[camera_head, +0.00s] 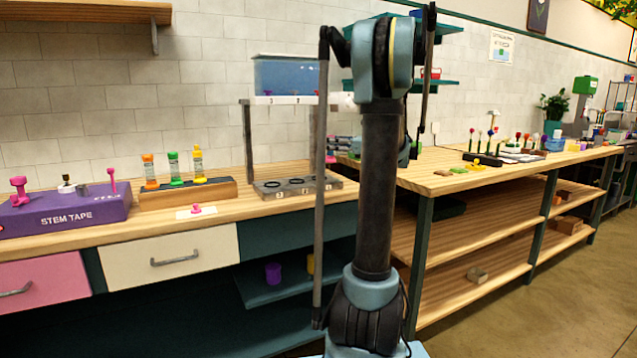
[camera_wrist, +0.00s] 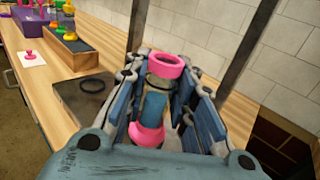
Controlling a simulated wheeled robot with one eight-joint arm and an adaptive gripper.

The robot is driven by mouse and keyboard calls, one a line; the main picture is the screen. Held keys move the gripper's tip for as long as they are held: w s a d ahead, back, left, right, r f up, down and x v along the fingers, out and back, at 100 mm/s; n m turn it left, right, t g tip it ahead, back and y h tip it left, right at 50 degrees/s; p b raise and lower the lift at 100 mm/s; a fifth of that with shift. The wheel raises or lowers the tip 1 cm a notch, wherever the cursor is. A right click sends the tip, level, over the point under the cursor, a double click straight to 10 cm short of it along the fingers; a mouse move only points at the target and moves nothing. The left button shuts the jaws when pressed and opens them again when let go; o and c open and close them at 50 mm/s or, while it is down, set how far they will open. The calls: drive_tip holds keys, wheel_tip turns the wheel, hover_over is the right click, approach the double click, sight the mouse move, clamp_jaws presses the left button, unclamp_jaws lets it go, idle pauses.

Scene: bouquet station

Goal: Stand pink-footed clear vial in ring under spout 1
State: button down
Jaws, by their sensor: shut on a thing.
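In the wrist view my gripper (camera_wrist: 163,103) is shut on the clear vial (camera_wrist: 158,82), which has a pink open ring at its far end and a pink flared part at its near end. The blue finger pads flank it. A dark ring (camera_wrist: 92,86) lies on the grey plate to the left of the vial, apart from it. In the head view the ringed base (camera_head: 290,195) stands under the tank's spout bar (camera_head: 283,100), with ring 1 (camera_head: 272,184) at its left. My arm hides my gripper and the base's right end there.
A wooden rack (camera_head: 187,195) with several capped vials and a purple stem tape box (camera_head: 65,212) stand to the left. A pink piece (camera_head: 196,209) rests on a white card in front.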

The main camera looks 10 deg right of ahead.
drive_tip(key=w+a+r, duration=0.2)
drive_tip(key=w+a, duration=0.1)
drive_tip(key=a, duration=0.1)
drive_tip(key=shift+m+t+h, duration=0.3)
drive_tip(key=shift+m+t, duration=0.1)
drive_tip(key=shift+t, duration=0.2)
drive_tip(key=shift+w+d+f, duration=0.1)
drive_tip(key=shift+f, duration=2.2)
drive_tip(key=shift+w+d+f, duration=0.1)
drive_tip(key=shift+f, duration=2.2)
drive_tip(key=c, duration=1.3)
unclamp_jaws()
drive_tip(key=shift+c, duration=0.2)
